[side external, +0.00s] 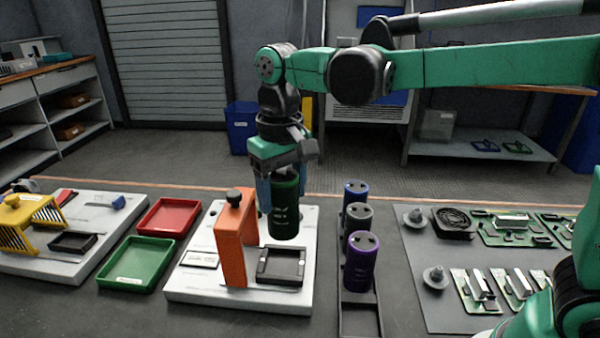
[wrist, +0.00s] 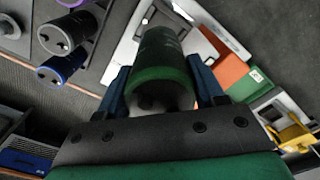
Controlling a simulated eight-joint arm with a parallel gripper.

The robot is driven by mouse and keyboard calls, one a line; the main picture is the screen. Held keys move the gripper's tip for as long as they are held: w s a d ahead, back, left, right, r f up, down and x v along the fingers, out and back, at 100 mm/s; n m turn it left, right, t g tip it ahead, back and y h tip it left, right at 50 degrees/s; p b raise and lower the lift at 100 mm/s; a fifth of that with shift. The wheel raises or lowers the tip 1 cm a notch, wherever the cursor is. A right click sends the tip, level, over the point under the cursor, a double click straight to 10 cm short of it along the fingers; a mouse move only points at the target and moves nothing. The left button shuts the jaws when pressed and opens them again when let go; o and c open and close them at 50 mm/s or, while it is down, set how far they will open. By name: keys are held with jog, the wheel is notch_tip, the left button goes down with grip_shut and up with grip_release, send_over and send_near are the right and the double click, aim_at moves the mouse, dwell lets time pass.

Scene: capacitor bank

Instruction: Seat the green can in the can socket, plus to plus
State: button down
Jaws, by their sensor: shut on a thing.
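The green can (side external: 285,212) is upright in my gripper (side external: 285,190), held above the white base plate (side external: 190,280). My gripper is shut on its upper part, with a blue finger on each side. In the wrist view the green can (wrist: 160,65) sits between the fingers of my gripper (wrist: 163,88). The dark square can socket (side external: 281,265) is on the plate, below and in front of the can in the side view. An orange upright (side external: 236,240) with a black knob stands beside the socket. The can's polarity marks are too small to tell.
A rack (side external: 360,318) holds blue (side external: 356,190), grey (side external: 358,217) and purple (side external: 361,262) cans right of the plate. Red (side external: 170,216) and green (side external: 137,264) trays lie left. A grey mat (side external: 430,300) with circuit boards lies right.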

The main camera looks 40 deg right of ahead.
aim_at(281, 231)
jog(key=shift+w+f, duration=0.35)
jog(key=shift+f, duration=2.7)
jog(key=shift+f, duration=0.2)
jog(key=shift+f, duration=0.4)
jog(key=shift+f, duration=0.5)
grip_release()
jog(key=shift+a+r, duration=0.1)
jog(key=shift+r, duration=0.05)
jog(key=shift+r, duration=3.9)
